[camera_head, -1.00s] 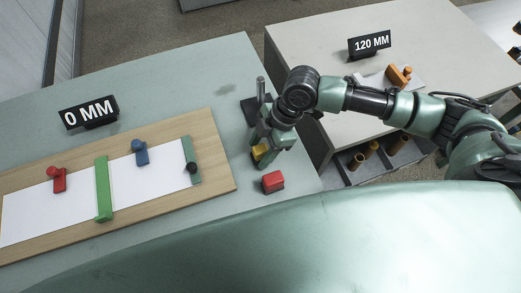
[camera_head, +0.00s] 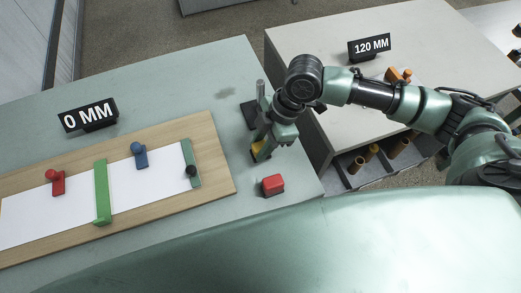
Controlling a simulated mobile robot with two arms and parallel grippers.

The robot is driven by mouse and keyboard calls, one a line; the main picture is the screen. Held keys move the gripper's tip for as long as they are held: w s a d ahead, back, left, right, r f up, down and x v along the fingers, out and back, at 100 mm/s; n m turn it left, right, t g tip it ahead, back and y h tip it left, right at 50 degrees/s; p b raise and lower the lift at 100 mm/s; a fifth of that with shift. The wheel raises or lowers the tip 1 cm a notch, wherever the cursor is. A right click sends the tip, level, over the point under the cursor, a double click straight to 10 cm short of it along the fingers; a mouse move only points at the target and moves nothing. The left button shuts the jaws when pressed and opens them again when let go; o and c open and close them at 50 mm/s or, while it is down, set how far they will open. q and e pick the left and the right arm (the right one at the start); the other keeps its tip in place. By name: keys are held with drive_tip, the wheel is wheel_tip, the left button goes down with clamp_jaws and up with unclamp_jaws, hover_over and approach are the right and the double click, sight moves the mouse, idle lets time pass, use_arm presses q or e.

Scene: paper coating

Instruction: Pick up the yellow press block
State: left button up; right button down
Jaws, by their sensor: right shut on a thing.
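The yellow press block (camera_head: 258,148) is on the green-grey table (camera_head: 210,75), right of the wooden board, and partly hidden by my right gripper. My right gripper (camera_head: 262,150) comes down over it from the right and is shut on it. I cannot tell whether the block touches the table. My left gripper is not in view.
A red block (camera_head: 272,185) lies close in front of my right gripper. A dark stand with a grey post (camera_head: 261,92) is just behind it. The wooden board (camera_head: 220,170) with white paper, red, blue and green pieces lies left. A second table (camera_head: 300,45) stands right.

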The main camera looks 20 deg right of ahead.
sight(260, 145)
wheel_tip(260, 145, up, 17)
drive_tip(key=b, duration=0.1)
drive_tip(key=shift+f, duration=0.2)
